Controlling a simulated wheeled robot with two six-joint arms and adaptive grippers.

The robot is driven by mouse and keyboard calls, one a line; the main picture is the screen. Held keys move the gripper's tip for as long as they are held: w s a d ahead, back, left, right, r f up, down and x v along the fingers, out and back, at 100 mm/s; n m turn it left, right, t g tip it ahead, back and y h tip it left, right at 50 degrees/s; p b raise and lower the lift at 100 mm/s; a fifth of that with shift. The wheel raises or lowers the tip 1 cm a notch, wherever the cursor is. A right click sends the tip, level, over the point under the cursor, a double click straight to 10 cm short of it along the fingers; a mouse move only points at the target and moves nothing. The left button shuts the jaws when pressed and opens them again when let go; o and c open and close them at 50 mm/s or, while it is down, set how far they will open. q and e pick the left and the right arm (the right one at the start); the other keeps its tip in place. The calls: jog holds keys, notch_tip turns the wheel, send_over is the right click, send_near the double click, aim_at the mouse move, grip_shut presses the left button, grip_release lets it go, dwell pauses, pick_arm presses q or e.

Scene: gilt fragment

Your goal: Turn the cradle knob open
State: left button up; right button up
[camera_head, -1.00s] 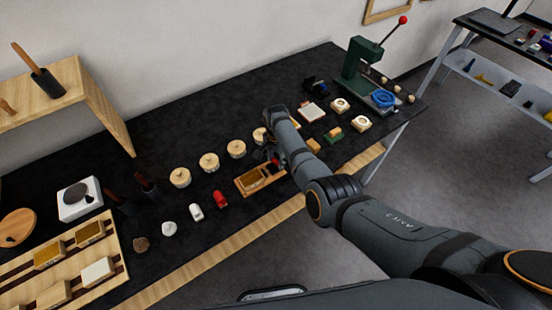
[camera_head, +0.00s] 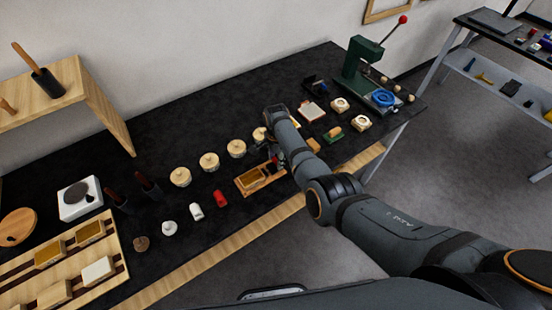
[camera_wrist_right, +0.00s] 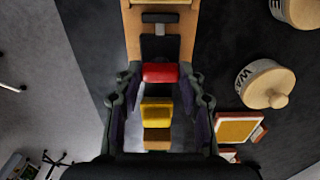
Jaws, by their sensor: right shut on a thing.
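The wooden cradle (camera_head: 243,190) lies near the table's front edge, with a gold-coloured piece in it. Its near end shows at the top of the right wrist view (camera_wrist_right: 133,35). The red knob (camera_wrist_right: 160,73) sits between the fingertips of my right gripper (camera_wrist_right: 160,78), which is shut on it. In the head view my right gripper (camera_head: 275,157) is at the cradle's right end, partly hidden by my own arm. A bit of red shows beside it. The knob's turn angle is hard to tell. My left gripper is not in view.
Round lidded wooden pots (camera_head: 209,161) stand in a row behind the cradle. A red item (camera_head: 220,196) and a white item (camera_head: 196,211) lie to its left. A yellow block (camera_wrist_right: 157,112) shows below the knob in the wrist view. A green press (camera_head: 362,65) stands at the far right.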

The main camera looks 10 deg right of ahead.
jog(key=o, duration=1.2)
jog(key=shift+c, duration=0.2)
jog(key=shift+w+r, duration=0.1)
jog(key=shift+r, duration=0.2)
notch_tip(320, 180, up, 11)
jog(key=shift+r, duration=0.15)
